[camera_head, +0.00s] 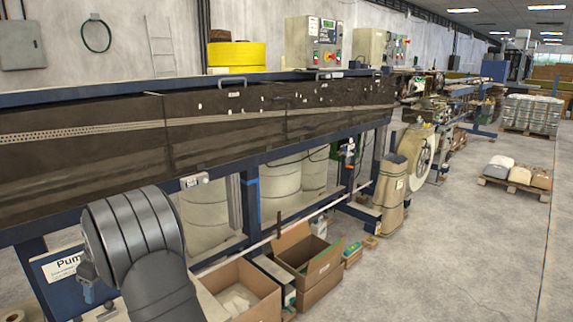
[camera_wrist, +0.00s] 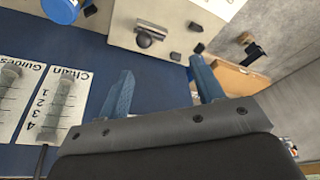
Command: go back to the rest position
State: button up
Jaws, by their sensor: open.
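My gripper (camera_wrist: 160,95) shows in the wrist view with its two blue fingers spread wide apart. Nothing is between the fingers. Behind them are a blue panel and a pale panel.
Open cardboard boxes (camera_head: 305,258) stand on the floor beside my arm, under the machine's blue frame. A sign (camera_head: 62,268) marked "Pum" is left of my arm. A "Chain" label sheet (camera_wrist: 62,103) lies left of the fingers.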

jog(key=shift+s+a+f, duration=0.35)
jog(key=shift+a+f, duration=0.15)
jog(key=shift+a, duration=0.3)
jog(key=shift+s+a+f, duration=0.3)
jog(key=shift+a+f, duration=0.15)
jog(key=shift+a, duration=0.3)
jog(key=shift+o, duration=0.5)
jog(key=o, duration=0.7)
jog(key=shift+o, duration=0.3)
jog(key=w+d+f+m+t, duration=0.2)
jog(key=w+d+m, duration=0.1)
jog(key=d, duration=0.7)
jog(key=shift+d+f+m, duration=0.25)
jog(key=shift+d+m, duration=0.05)
jog(key=shift+m, duration=0.5)
jog(key=s+d+f+m+t, duration=0.15)
jog(key=d+m, duration=0.25)
jog(key=d, duration=0.6)
jog(key=s+d+r+t+y, duration=0.3)
jog(key=s+d+t+y, duration=0.35)
jog(key=s, duration=0.75)
jog(key=w+a+f+h, duration=0.1)
jog(key=w+a+f, duration=0.2)
jog(key=w, duration=0.4)
jog(key=shift+w+a+f+m+h, duration=0.2)
jog(key=shift+a+f+m+h, duration=0.1)
jog(key=shift+m+h, duration=0.1)
